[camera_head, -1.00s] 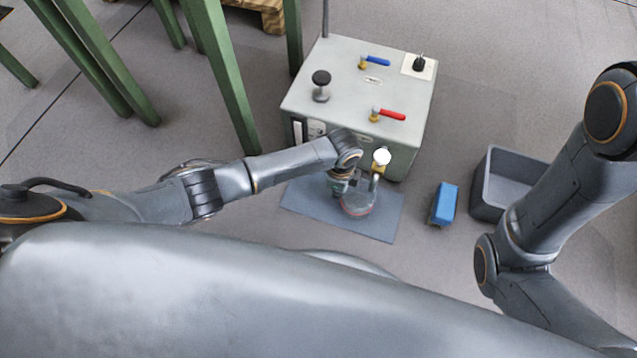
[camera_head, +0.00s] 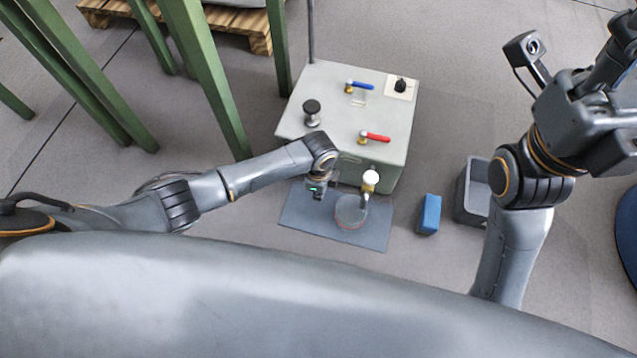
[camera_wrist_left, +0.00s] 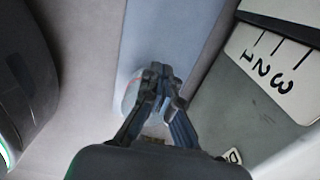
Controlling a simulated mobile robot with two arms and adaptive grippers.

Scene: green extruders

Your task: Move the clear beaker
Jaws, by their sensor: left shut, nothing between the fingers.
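The clear beaker (camera_head: 350,212) stands on the blue-grey mat (camera_head: 300,222), below the white-knobbed tap (camera_head: 370,180) on the front of the machine. My left gripper (camera_head: 317,191) is beside the beaker, on its left, with a small gap in the head view. In the left wrist view the shut fingers (camera_wrist_left: 160,72) are empty, and the beaker (camera_wrist_left: 131,92) shows partly hidden behind them. My right gripper (camera_head: 612,100) is raised at the upper right; its fingers cannot be made out clearly.
The pale green machine (camera_head: 345,110) with blue and red valve handles stands behind the mat. A blue block (camera_head: 429,214) and a grey bin (camera_head: 465,198) are on the floor to the right. Green table legs (camera_head: 205,80) stand at the left.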

